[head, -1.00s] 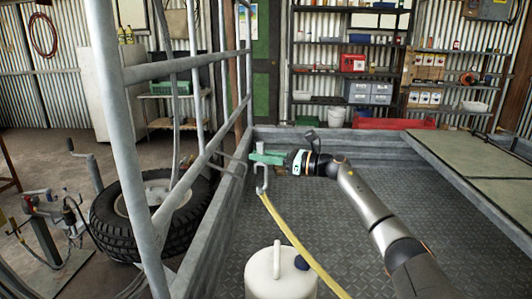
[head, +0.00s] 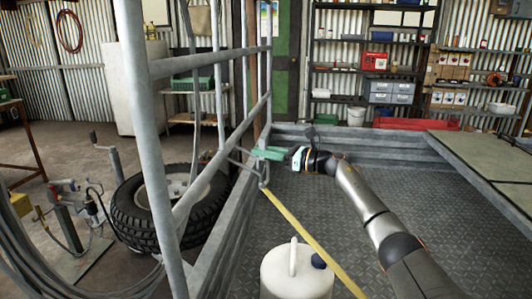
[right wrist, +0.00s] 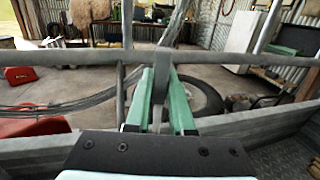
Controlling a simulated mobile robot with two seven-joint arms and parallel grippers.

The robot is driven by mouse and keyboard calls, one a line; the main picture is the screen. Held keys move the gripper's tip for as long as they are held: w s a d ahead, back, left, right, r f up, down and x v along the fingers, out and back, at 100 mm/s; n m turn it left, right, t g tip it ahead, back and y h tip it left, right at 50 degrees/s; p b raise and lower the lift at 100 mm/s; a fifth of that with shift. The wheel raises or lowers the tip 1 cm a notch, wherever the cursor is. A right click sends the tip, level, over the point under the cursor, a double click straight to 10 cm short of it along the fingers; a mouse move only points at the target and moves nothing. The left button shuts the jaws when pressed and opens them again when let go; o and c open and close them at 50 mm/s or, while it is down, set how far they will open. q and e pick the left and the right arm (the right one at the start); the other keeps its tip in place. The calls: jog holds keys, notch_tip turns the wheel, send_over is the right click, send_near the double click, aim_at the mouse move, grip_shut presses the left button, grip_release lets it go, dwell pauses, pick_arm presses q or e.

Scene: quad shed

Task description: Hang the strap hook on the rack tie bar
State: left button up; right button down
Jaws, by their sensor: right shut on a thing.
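My right gripper (head: 262,154), with green fingers, is shut on the grey metal strap hook (head: 264,178), just inside the trailer's left side. The yellow strap (head: 300,228) runs from the hook down toward the lower right. The grey tubular rack (head: 222,153) stands along that side, left of the gripper. In the right wrist view the green fingers (right wrist: 160,100) hold the hook's flat grey shank (right wrist: 172,78), which rises in front of a horizontal rack bar (right wrist: 70,60). Whether the hook touches the bar I cannot tell. My left gripper is not in view.
A white container (head: 296,272) with a dark cap stands on the bare tread-plate floor (head: 340,215). A wheel (head: 135,215) lies outside the rack, left. Pale boards (head: 485,160) cover the trailer's right side. Loaded shelves (head: 380,70) stand at the back.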

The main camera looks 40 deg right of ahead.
aim_at(263, 174)
dwell(0.4)
jog(key=shift+b, duration=0.7)
dwell(1.1)
jog(key=shift+f+b, duration=1.7)
jog(key=shift+f, duration=0.05)
jog(key=shift+s+a+f, duration=0.1)
jog(key=shift+a+f, duration=0.05)
jog(key=shift+f, duration=0.15)
jog(key=c, duration=0.7)
grip_release()
jog(key=shift+f+b, duration=0.15)
jog(key=shift+b, duration=0.15)
jog(key=o, duration=0.5)
